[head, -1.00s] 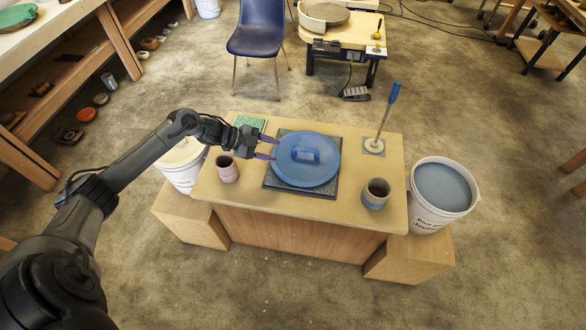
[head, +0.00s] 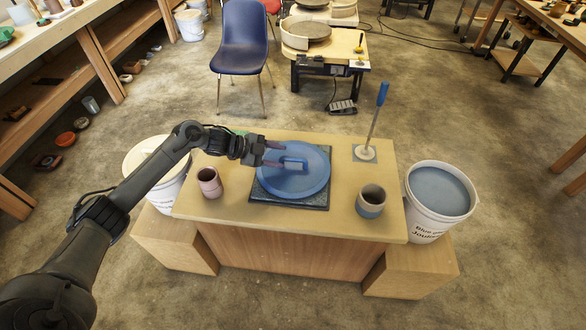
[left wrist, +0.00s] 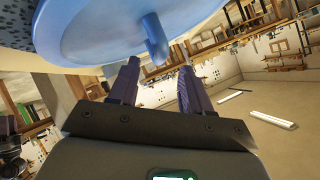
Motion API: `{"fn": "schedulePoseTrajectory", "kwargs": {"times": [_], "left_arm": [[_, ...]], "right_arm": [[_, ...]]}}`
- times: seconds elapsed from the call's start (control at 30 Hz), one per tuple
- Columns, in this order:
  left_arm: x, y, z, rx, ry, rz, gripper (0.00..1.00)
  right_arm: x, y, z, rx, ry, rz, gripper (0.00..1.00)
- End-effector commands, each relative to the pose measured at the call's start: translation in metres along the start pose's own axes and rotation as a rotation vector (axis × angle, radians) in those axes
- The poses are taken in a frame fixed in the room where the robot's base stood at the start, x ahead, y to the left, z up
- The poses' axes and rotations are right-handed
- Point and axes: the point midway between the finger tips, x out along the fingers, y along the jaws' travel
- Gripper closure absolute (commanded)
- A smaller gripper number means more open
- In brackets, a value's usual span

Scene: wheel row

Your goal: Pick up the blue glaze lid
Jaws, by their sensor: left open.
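The blue glaze lid (head: 308,184) is a round disc with a raised bar handle (head: 293,164). It lies flat on a dark square slab (head: 262,196) on the table. My left gripper (head: 281,155) is open and empty over the lid's left part, its fingertips at the left end of the handle. In the left wrist view the lid (left wrist: 95,28) fills the upper left. Its handle (left wrist: 156,42) stands just beyond the gap between the two spread fingers (left wrist: 158,68). I cannot tell whether a finger touches it. My right gripper is not in view.
On the table (head: 230,222), a pink cup (head: 209,183) stands left of the slab and a grey-blue cup (head: 371,202) right. A blue-handled tool (head: 374,125) stands upright at the back right. Buckets flank the table: a white-topped one (head: 165,185) left, a blue-filled one (head: 438,205) right.

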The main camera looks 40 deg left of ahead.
Motion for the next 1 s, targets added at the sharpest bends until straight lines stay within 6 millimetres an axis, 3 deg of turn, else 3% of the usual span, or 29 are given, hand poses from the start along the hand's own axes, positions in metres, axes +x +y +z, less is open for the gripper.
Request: {"fn": "schedulePoseTrajectory", "kwargs": {"times": [0.3,0.67,1.0], "left_arm": [[0.04,0.001,-0.002,-0.002,0.002,-0.001,0.51],[0.046,0.0,-0.003,-0.001,0.0,0.001,0.51],[0.046,0.0,-0.003,-0.001,0.0,0.001,1.0]], "right_arm": [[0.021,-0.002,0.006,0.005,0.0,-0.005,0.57],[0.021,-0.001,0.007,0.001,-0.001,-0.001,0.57],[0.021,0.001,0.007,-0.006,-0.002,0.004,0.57]]}}
